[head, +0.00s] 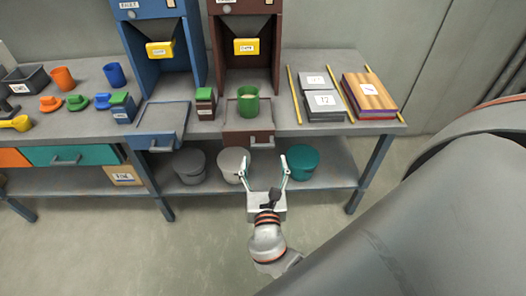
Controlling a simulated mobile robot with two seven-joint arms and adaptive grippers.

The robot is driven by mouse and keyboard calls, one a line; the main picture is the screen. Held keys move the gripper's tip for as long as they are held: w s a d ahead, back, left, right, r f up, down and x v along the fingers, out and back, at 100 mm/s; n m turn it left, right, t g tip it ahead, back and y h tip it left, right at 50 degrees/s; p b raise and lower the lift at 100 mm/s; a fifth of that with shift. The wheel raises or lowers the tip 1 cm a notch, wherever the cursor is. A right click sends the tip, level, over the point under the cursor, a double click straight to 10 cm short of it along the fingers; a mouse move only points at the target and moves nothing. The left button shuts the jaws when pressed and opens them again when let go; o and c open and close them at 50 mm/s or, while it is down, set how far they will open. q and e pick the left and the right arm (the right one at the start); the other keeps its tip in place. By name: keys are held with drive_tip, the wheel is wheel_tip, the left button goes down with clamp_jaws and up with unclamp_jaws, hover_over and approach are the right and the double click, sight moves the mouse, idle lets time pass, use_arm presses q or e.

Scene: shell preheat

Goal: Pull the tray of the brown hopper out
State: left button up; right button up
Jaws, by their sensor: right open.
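The brown hopper (274,75) stands at the back of the table with a yellow label plate on its front. Its brown tray (233,138) lies at its foot, at the table's front edge, with a grey handle (262,144) on the tray's front. A green cup (248,107) with something pale in it stands on the tray. My right gripper (264,160) is open and empty, its fingers spread to either side below the handle. Whether the fingers are level with the handle I cannot tell. My left gripper is not in view.
The blue hopper (144,70) with its blue tray (155,137) stands to the left. A small brown box with a green top (205,104) is beside the brown tray. Grey plates (323,102) lie to the right. Buckets, one teal (302,162), stand on the lower shelf.

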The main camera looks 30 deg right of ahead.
drive_tip(key=shift+v, duration=2.3)
drive_tip(key=s+a+f+m+g+y, duration=0.1)
drive_tip(key=s+f+m+g+y, duration=0.15)
drive_tip(key=f+m, duration=0.35)
drive_tip(key=s+a+f+m+g+y, duration=0.15)
drive_tip(key=f+m+y, duration=0.25)
drive_tip(key=f, duration=0.4)
drive_tip(key=s+a+f+m+y, duration=0.4)
drive_tip(key=s+a+m+y, duration=0.1)
drive_tip(key=m, duration=1)
drive_tip(key=shift+s+g+y, duration=0.3)
drive_tip(key=shift+s+y, duration=0.05)
drive_tip(key=shift+s, duration=0.15)
drive_tip(key=shift+a, duration=0.15)
